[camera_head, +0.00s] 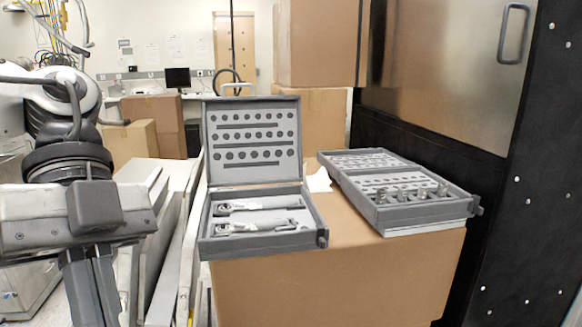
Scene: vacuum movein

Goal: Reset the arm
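My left arm comes in from the left, and my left gripper (92,290) hangs down at the lower left. Its two dark fingers lie side by side with no clear gap, and nothing shows between them. The fingertips run to the bottom edge of the picture. The gripper is to the left of the cardboard box and apart from the cases on it. My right gripper is not in view.
An open grey tool case (208,240) with tools inside and a flatter case (450,213) stand on a cardboard box (330,290). A metal-and-black cabinet (470,90) closes off the right. Pale panels (165,255) stand close beside my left gripper.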

